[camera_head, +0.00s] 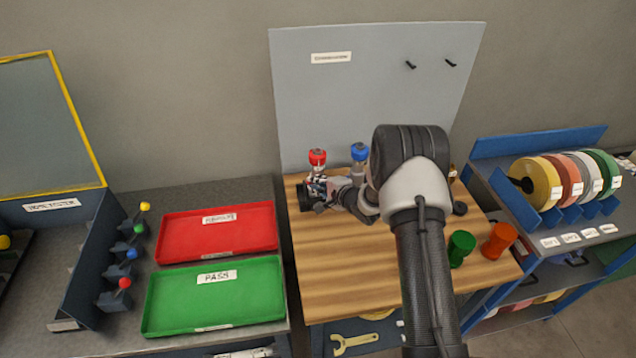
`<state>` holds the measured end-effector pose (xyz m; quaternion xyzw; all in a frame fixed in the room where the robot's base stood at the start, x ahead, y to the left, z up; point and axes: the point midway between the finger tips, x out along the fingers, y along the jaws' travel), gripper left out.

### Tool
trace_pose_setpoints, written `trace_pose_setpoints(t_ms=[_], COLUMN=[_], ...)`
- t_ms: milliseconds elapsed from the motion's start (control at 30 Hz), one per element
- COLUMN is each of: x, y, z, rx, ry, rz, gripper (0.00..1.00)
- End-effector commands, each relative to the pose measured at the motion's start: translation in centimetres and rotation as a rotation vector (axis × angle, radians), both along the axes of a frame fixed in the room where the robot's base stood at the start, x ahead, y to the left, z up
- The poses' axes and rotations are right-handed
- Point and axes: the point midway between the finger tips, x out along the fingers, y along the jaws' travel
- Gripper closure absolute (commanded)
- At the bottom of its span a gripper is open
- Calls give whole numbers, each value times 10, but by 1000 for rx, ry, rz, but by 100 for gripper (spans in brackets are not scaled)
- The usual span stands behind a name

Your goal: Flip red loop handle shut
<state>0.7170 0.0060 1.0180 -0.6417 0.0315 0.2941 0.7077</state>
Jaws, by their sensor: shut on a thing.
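A fixture with a red cap (317,157) stands at the back left of the wooden bench top (335,270). My gripper (316,187) is just in front of and below this cap, reaching in from the right. It is shut on a small part with red on it, which appears to be the red loop handle. The jaws hide most of that handle, and its angle cannot be told. A similar fixture with a blue cap (360,152) stands to the right, partly behind my arm.
A grey panel (375,85) rises behind the bench. A green cup (461,247) and an orange cup (499,240) stand at the right. A red tray (217,232) and a green tray (214,297) lie to the left. The bench's front left is clear.

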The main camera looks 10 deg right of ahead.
Motion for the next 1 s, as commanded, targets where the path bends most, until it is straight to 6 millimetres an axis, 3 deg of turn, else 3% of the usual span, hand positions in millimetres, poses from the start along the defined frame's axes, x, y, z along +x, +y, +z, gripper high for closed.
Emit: trace_pose_setpoints(t_ms=[167, 200, 467, 800, 1000], x=[0, 0, 0, -2, -22], y=[0, 0, 0, -1, -11], z=[1, 1, 0, 1, 12], rx=[0, 0, 0, 0, 0], ry=[-3, -3, -2, -1, 0], rz=[0, 0, 0, 0, -2], gripper=[100, 87, 70, 70, 70])
